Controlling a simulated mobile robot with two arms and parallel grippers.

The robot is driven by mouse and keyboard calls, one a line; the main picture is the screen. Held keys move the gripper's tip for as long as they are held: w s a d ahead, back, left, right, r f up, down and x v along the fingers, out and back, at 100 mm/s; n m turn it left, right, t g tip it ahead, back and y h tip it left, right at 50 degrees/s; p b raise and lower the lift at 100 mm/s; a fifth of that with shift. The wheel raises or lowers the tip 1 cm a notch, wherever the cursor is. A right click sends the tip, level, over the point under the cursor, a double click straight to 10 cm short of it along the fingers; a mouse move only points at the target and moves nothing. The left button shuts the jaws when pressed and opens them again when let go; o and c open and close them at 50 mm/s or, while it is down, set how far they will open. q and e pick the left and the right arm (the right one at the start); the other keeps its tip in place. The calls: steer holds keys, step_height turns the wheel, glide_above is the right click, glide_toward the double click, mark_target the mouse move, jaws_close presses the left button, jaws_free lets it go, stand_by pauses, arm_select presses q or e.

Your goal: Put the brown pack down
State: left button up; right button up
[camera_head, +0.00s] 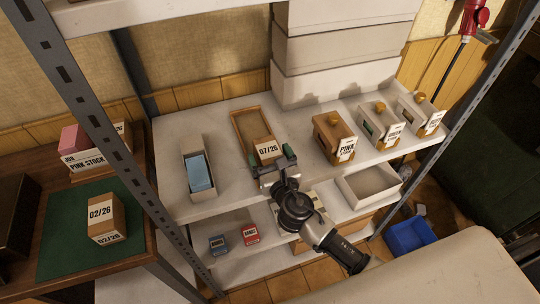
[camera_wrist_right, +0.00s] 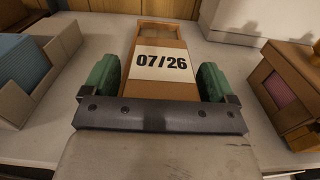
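The brown pack (camera_head: 267,149) with a white 07/26 label is at the front end of a shallow brown wooden tray (camera_head: 241,126) on the white shelf. My right gripper (camera_head: 273,168) reaches in from the front. The pack looks upright and in line with the tray. Its underside is hidden, so I cannot tell whether it touches the tray floor. My left gripper is not in view.
A grey box with a blue pack (camera_head: 199,172) stands left of the tray. Wooden boxes, one labelled PINK (camera_head: 333,138), stand to the right. Large white boxes (camera_head: 340,50) rise behind. Another brown pack (camera_head: 105,218) sits on a green mat (camera_head: 60,240). A metal post (camera_head: 90,120) stands at left.

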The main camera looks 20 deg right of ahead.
steer(key=shift+r, duration=0.1)
steer(key=shift+s, duration=0.1)
steer(key=s+b, duration=0.2)
steer(key=s, duration=0.9)
steer(key=s+d+f+m+g, duration=0.2)
steer(key=f+m+g, duration=0.15)
steer(key=f, duration=0.65)
steer(key=s+d+f+m+g+h, duration=0.1)
steer(key=s+d+f+m+g, duration=0.1)
steer(key=f+m, duration=0.5)
steer(key=s+d+f+m+g, duration=0.2)
steer(key=f+m+g, duration=0.1)
steer(key=f, duration=0.9)
steer(key=s+d+f+m+g, duration=0.1)
steer(key=s+f+m+g, duration=0.3)
steer(key=s+f+m, duration=0.6)
steer(key=s+d+f+m+g, duration=0.1)
steer(key=s+f+m+g, duration=0.3)
steer(key=s+f+m, duration=0.5)
steer(key=s+m, duration=0.1)
steer(key=s, duration=0.6)
steer(key=shift+s+d+f, duration=0.2)
steer(key=shift+d+f, duration=0.1)
steer(key=shift+f, duration=0.05)
